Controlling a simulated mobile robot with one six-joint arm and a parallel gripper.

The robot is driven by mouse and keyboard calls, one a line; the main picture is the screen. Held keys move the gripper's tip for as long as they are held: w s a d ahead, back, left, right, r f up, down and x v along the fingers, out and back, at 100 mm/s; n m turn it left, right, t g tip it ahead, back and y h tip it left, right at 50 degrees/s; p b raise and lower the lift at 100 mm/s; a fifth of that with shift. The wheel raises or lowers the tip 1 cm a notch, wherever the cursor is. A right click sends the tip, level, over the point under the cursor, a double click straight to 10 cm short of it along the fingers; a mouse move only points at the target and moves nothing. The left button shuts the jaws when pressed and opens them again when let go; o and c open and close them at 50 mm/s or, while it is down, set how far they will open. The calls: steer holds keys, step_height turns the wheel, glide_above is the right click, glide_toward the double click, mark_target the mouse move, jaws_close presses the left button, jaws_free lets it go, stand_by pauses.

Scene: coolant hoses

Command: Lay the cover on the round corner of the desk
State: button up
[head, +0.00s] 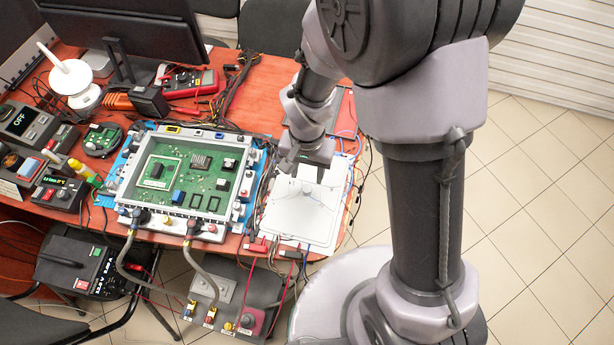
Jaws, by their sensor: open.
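A flat, pale grey-white plate, which looks like the cover (296,222), lies at the right front part of the red-brown desk (262,88), near the desk's rounded right end. A small raised piece shows near the plate's middle. My gripper (305,174) points down over the plate's far half, its fingers apart with nothing seen between them. I cannot tell whether the fingertips touch the plate. My arm hides part of the desk's right edge and corner.
A framed green circuit board (190,178) with hoses stands left of the plate. A red multimeter (190,82), thin cables and a monitor (128,32) are farther back. Red and black leads run along the desk's front edge. A grey box (235,295) stands below it. Tiled floor is open at right.

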step_height(320, 180, up, 12)
steer(key=d+f+t+p, duration=0.1)
steer(key=d, duration=0.1)
steer(key=s+d+r+t+y, duration=0.1)
steer(key=s+d+r+t, duration=0.1)
steer(key=s+r, duration=0.3)
steer(key=s+d+r+t+y, duration=0.1)
steer(key=s+d+r+t, duration=0.1)
steer(key=s+r, duration=0.4)
step_height(320, 180, up, 6)
steer(key=shift+s+d+f+t, duration=0.1)
steer(key=shift+s+d+t, duration=0.05)
steer(key=shift+d+t, duration=0.25)
